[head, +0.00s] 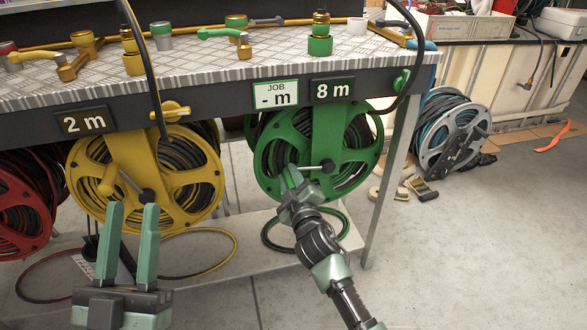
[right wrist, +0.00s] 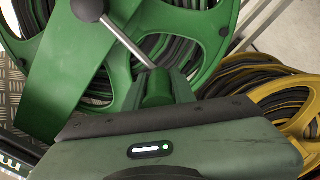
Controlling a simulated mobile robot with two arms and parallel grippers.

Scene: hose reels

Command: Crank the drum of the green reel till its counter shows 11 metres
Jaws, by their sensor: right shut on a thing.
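The green reel (head: 345,140) hangs under the bench; its counter (head: 332,90) reads 8 m. Its crank has a dark hub knob (head: 328,165) and a metal arm running left to the handle. My right gripper (head: 291,174) is shut on the crank handle, left of the hub and slightly below it. In the right wrist view, the green handle (right wrist: 155,85) sits at the jaws, with the metal arm running up left to the knob. The fingers largely hide the handle in the head view. My left gripper (head: 132,238) is open and empty in front of the yellow reel.
The yellow reel (head: 190,165), its counter (head: 85,122) at 2 m, and a red reel (head: 18,205) hang to the left. A blue hose reel (head: 450,130) stands on the floor at right. The floor at front right is clear.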

